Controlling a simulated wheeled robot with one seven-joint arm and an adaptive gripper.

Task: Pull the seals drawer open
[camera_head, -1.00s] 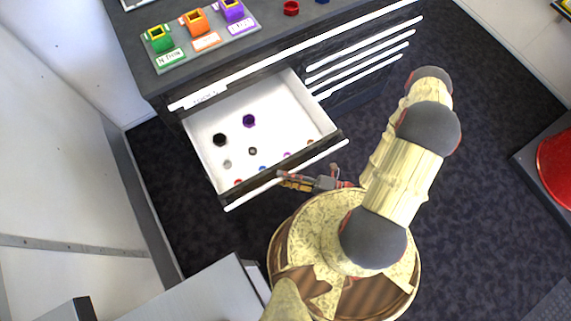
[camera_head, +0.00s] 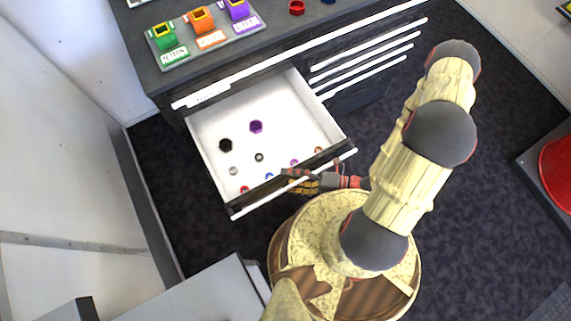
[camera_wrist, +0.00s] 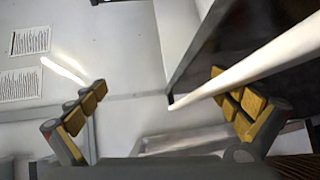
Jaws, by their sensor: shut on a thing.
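The seals drawer (camera_head: 212,158) stands well out of the dark cabinet, its white inside in plain sight. Several small coloured rings lie in it, among them a purple one (camera_head: 256,127) and a black one (camera_head: 226,145). A white bar (camera_head: 247,209) runs along the drawer's dark front. My gripper (camera_head: 292,177) is at the middle of this front, shut on the bar. In the wrist view, the bar (camera_wrist: 265,62) runs diagonally beside the right finger of my gripper (camera_wrist: 157,82); the exact contact is hard to see.
Shut drawers with white bars (camera_head: 365,62) are at right. A grey box (camera_head: 205,292) stands at lower left. Dark floor (camera_head: 480,190) is clear at right.

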